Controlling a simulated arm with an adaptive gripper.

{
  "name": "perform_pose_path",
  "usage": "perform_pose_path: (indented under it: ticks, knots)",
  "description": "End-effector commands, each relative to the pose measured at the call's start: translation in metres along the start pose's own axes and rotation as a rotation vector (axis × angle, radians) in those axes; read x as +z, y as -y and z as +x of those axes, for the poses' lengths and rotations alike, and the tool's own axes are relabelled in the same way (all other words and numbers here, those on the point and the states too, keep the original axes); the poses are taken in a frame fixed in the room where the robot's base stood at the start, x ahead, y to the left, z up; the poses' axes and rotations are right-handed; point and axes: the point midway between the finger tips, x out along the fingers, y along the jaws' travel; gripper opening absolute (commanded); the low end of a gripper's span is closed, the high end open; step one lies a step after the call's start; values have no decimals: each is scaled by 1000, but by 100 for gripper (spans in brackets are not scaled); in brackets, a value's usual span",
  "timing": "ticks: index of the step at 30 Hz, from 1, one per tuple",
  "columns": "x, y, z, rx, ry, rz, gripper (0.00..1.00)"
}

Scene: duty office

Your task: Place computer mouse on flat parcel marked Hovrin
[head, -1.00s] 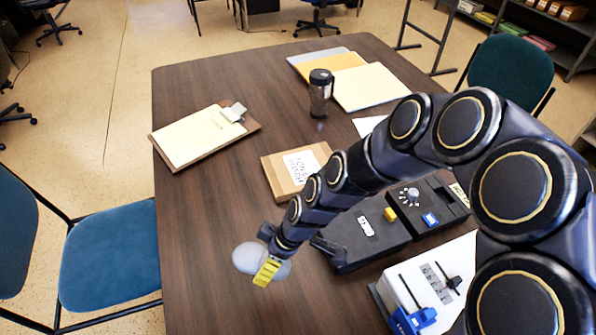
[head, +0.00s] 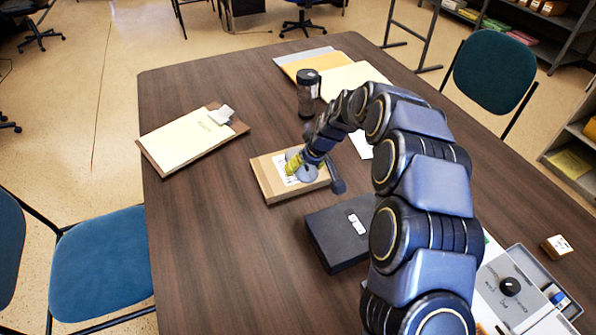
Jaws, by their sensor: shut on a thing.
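The flat parcel (head: 266,178) is a brown box with a white label, lying on the dark wooden table. Its label is partly covered by my gripper, and the writing is too small to read surely. My gripper (head: 296,165), with a yellow fingertip, is over the middle of the parcel. It is shut on the computer mouse (head: 305,177), a grey rounded shape partly hidden by the fingers. The mouse is over the parcel's label; I cannot tell whether it touches the parcel.
A dark tumbler (head: 307,92) stands just behind the parcel. A black box (head: 335,238) lies in front, close to my arm. A clipboard (head: 190,138) is on the left, folders (head: 350,80) at the back. The table's left front is clear.

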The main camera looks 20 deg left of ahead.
Motion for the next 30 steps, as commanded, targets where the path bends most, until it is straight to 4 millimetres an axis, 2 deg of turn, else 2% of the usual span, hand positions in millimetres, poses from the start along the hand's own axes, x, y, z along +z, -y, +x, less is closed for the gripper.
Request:
perform_pose_path:
  ticks: [6, 16, 30]
  knots:
    - [-22, -9, 24, 3, 0, -2, 25]
    - [-36, -22, 74, 3, 1, -3, 25]
    - [-42, -28, 97, 2, 1, -3, 25]
